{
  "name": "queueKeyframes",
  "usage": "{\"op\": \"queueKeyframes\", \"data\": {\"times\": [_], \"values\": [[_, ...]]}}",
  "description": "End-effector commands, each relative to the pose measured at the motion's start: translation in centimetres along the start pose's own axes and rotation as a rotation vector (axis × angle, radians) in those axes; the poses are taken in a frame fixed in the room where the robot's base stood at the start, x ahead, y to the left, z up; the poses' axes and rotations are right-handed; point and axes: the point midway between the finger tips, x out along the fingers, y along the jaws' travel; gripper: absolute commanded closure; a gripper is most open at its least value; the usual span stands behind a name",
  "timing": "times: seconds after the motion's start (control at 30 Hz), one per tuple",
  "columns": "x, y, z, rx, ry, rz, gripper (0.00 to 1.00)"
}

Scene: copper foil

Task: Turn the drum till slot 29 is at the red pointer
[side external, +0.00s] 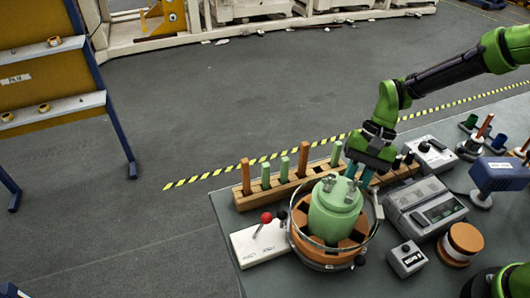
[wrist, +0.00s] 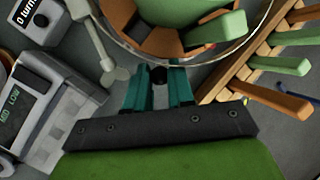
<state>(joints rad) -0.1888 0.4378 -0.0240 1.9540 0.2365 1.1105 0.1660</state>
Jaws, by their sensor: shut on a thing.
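The drum (side external: 330,249) is an orange-brown slotted ring around a green canister-like body (side external: 336,212), with a metal hoop around it. Part of it shows at the top of the wrist view (wrist: 185,42). My gripper (side external: 359,177) is at the drum's far right side. Slot numbers are too small to read. I cannot make out a red pointer; a red ball on a lever (side external: 266,217) stands left of the drum.
A wooden rack (side external: 282,186) with green and orange pegs stands behind the drum. A grey device (side external: 425,207), a small box (side external: 407,260) and an orange-brown spool (side external: 460,243) are to the right. A blue-grey device (side external: 499,173) is farther right. The table's left edge is close to the lever plate.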

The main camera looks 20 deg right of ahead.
Motion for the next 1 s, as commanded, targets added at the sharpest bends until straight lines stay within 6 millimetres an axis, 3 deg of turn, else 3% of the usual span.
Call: {"op": "queueKeyframes", "data": {"times": [1.0], "values": [[0.1,4.2,2.9,0.461,0.102,-0.197,1.0]]}}
